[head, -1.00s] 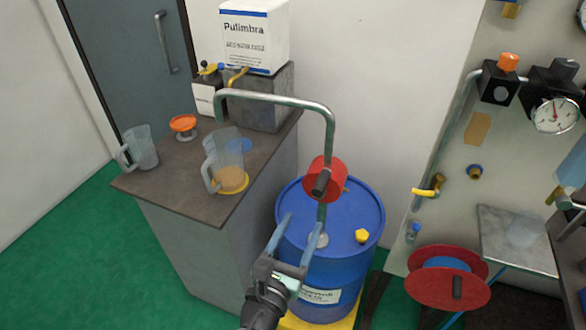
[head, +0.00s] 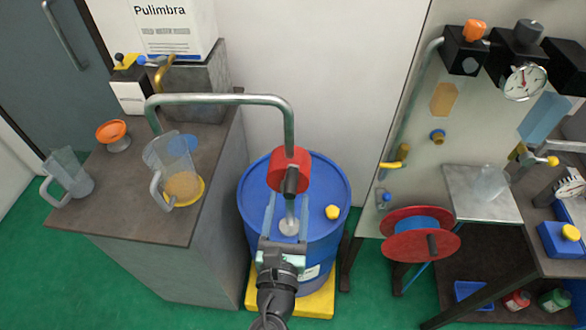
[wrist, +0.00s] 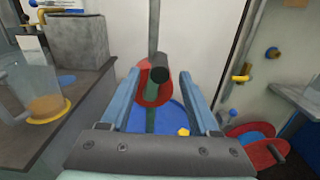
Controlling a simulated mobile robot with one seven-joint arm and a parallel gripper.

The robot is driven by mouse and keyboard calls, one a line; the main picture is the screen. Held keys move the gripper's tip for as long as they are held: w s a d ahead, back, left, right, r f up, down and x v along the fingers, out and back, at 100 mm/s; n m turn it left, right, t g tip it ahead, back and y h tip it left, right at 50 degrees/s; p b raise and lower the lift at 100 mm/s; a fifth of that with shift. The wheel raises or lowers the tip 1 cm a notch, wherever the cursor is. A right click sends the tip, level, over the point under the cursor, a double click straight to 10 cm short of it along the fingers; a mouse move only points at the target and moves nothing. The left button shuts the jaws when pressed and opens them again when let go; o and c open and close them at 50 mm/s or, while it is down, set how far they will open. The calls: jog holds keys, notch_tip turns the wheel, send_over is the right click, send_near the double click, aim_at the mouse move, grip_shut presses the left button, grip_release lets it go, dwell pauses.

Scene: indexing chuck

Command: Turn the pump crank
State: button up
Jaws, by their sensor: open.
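The pump crank is a red disc (head: 286,158) with a dark cylindrical handle (head: 291,182), on a grey pipe above the blue drum (head: 322,185). In the wrist view the red disc (wrist: 151,95) and the handle's round end (wrist: 159,75) face me near the centre. My gripper (head: 287,197) is open and empty, its blue fingers pointing at the crank. In the wrist view the fingers (wrist: 163,76) stand on either side of the handle's line, with gaps on both sides. I cannot tell whether the handle's end is between the fingertips or just beyond them.
A counter (head: 125,205) at left holds a measuring jug (head: 172,165), another jug (head: 70,174) and an orange dish (head: 112,132). A grey pipe (head: 215,98) arches over from it. At right are a red reel (head: 420,246) and a panel with a gauge (head: 525,82).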

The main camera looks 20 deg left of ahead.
aim_at(293, 175)
jog(key=x, duration=0.7)
jog(key=shift+w+a, duration=0.1)
jog(key=shift+w, duration=0.25)
jog(key=shift+c, duration=0.4)
jog(key=shift+f, duration=0.1)
grip_shut()
dwell(0.6)
